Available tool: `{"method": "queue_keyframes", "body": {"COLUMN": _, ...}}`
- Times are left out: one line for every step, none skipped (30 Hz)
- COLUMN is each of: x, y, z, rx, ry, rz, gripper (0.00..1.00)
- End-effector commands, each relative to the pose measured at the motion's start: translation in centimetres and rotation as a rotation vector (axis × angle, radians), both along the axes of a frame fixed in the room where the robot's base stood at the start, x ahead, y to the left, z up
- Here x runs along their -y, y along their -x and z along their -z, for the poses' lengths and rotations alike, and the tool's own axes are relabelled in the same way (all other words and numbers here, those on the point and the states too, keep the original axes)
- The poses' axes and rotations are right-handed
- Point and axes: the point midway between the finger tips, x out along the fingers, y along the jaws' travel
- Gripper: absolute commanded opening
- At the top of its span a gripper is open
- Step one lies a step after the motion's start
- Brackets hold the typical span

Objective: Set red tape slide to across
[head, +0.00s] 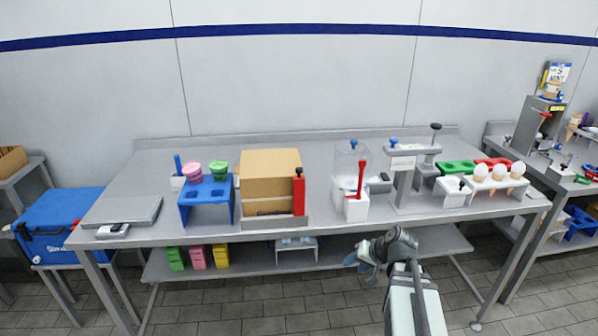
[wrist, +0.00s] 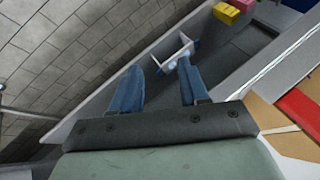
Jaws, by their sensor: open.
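A tall red upright piece, which looks like the red tape slide (head: 299,192), stands at the right front edge of a stack of brown cardboard (head: 268,165) in a grey holder (head: 275,222). A red strip (wrist: 301,106) beside brown cardboard (wrist: 262,112) also shows at the right edge of the wrist view, partly cut off. My gripper (head: 352,261) is in front of the table edge, low and to the right of the red slide, apart from it. In the wrist view my gripper (wrist: 160,72) has its two blue fingers spread, with nothing between them.
A clear and white dispenser with a red lever (head: 361,178) stands right of the cardboard. A blue stand with cups (head: 207,192) is at its left. The table's front edge (head: 330,236) and a lower shelf (head: 350,257) with a small white stand (head: 296,250) are near my gripper.

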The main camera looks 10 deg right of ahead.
Motion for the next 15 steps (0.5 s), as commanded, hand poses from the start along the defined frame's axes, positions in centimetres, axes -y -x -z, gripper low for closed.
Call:
{"method": "queue_keyframes", "body": {"x": -0.1, "y": -0.9, "z": -2.2, "rx": 0.054, "ry": -0.022, "rz": -0.012, "gripper": 0.44}}
{"method": "queue_keyframes", "body": {"x": -0.3, "y": -1.3, "z": -3.4, "rx": 0.086, "ry": -0.036, "rz": -0.022, "gripper": 0.44}}
{"method": "queue_keyframes", "body": {"x": -0.6, "y": -1.8, "z": -5.1, "rx": 0.13, "ry": -0.055, "rz": -0.037, "gripper": 0.44}}
{"method": "queue_keyframes", "body": {"x": -0.8, "y": -2.2, "z": -6.3, "rx": 0.164, "ry": -0.069, "rz": -0.051, "gripper": 0.44}}
{"method": "queue_keyframes", "body": {"x": -1.1, "y": -2.6, "z": -7.6, "rx": 0.199, "ry": -0.083, "rz": -0.067, "gripper": 0.44}}
{"method": "queue_keyframes", "body": {"x": -1.5, "y": -3.0, "z": -9.3, "rx": 0.248, "ry": -0.101, "rz": -0.089, "gripper": 0.44}}
{"method": "queue_keyframes", "body": {"x": -1.9, "y": -3.3, "z": -10.6, "rx": 0.289, "ry": -0.116, "rz": -0.108, "gripper": 0.44}}
{"method": "queue_keyframes", "body": {"x": -2.3, "y": -3.7, "z": -12.0, "rx": 0.331, "ry": -0.132, "rz": -0.129, "gripper": 0.44}}
{"method": "queue_keyframes", "body": {"x": -2.9, "y": -4.0, "z": -13.7, "rx": 0.39, "ry": -0.15, "rz": -0.159, "gripper": 0.44}}
{"method": "queue_keyframes", "body": {"x": -3.3, "y": -4.2, "z": -14.8, "rx": 0.43, "ry": -0.164, "rz": -0.18, "gripper": 0.44}}
{"method": "queue_keyframes", "body": {"x": -3.7, "y": -4.4, "z": -15.8, "rx": 0.471, "ry": -0.176, "rz": -0.201, "gripper": 0.44}}
{"method": "queue_keyframes", "body": {"x": -4.2, "y": -4.6, "z": -17.1, "rx": 0.526, "ry": -0.192, "rz": -0.228, "gripper": 0.44}}
{"method": "queue_keyframes", "body": {"x": -4.5, "y": -4.8, "z": -17.8, "rx": 0.565, "ry": -0.203, "rz": -0.248, "gripper": 0.44}}
{"method": "queue_keyframes", "body": {"x": -4.8, "y": -4.9, "z": -18.5, "rx": 0.604, "ry": -0.214, "rz": -0.266, "gripper": 0.44}}
{"method": "queue_keyframes", "body": {"x": -5.2, "y": -5.1, "z": -19.4, "rx": 0.659, "ry": -0.226, "rz": -0.292, "gripper": 0.44}}
